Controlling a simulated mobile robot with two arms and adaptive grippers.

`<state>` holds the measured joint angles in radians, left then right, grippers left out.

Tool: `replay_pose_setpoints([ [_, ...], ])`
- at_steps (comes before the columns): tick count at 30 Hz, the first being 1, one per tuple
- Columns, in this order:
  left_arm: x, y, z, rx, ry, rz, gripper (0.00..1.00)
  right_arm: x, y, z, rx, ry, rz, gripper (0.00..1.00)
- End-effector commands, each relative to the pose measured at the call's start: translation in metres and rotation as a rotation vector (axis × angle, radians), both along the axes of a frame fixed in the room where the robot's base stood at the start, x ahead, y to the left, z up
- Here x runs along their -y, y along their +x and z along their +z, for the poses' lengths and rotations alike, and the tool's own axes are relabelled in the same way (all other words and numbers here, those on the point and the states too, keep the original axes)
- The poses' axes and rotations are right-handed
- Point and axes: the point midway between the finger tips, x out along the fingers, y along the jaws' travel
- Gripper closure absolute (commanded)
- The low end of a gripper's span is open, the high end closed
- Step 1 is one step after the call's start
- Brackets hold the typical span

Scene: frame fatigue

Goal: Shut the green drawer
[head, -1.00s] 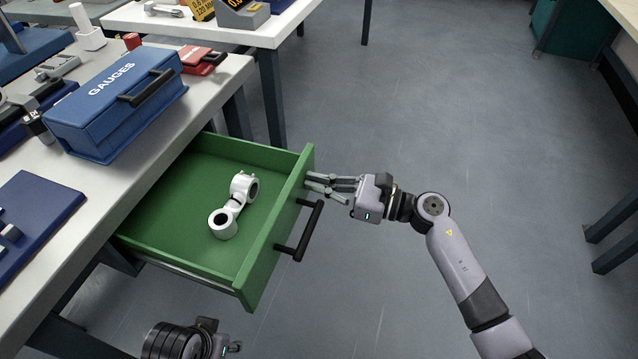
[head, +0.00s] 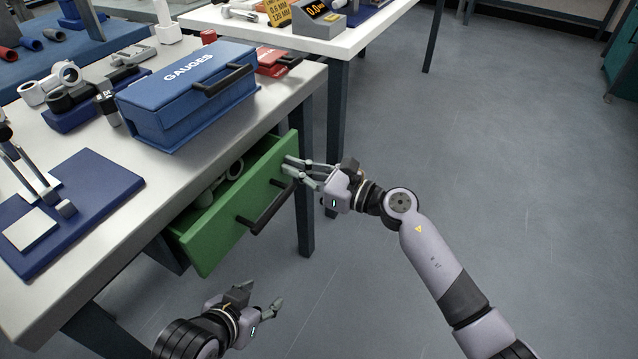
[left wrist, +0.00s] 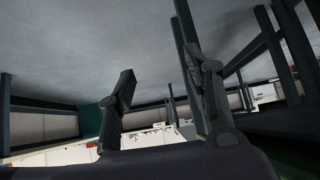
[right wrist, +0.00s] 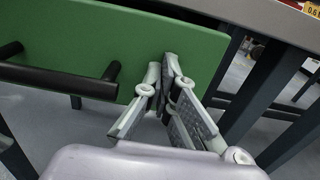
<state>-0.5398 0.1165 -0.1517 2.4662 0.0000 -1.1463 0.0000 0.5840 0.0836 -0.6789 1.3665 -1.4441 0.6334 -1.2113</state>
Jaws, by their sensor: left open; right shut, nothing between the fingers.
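The green drawer (head: 240,212) hangs partly open under the workbench, with a black bar handle (head: 267,209) on its front. My left gripper (head: 262,296) is open and empty, low over the floor in front of the drawer.
A blue GAUGES case (head: 190,95) stands on the white workbench (head: 110,238) above the drawer. A blue mat (head: 110,190) lies at the bench's left. A second table (head: 345,40) stands behind. The floor to the right is clear.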

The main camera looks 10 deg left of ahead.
Motion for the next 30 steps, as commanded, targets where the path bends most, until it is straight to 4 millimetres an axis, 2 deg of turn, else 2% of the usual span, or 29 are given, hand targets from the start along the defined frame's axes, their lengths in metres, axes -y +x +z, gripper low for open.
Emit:
replay_pose_setpoints([
  [3, 0.009, 0.024, 0.016, 0.142, -0.032, -0.01, 0.53, -0.016, 0.005, -0.002, 0.001, 0.001, 0.0, 1.0],
  [9, 0.018, 0.045, 0.041, 0.304, -0.069, -0.022, 0.53, -0.033, 0.011, -0.001, -0.001, 0.0, -0.001, 1.0],
  [16, 0.022, 0.053, 0.054, 0.372, -0.085, -0.026, 0.53, -0.04, 0.013, 0.0, -0.001, 0.001, -0.001, 1.0],
  [30, 0.022, 0.054, 0.055, 0.382, -0.087, -0.027, 0.53, -0.039, 0.014, 0.003, 0.003, 0.005, -0.002, 1.0],
])
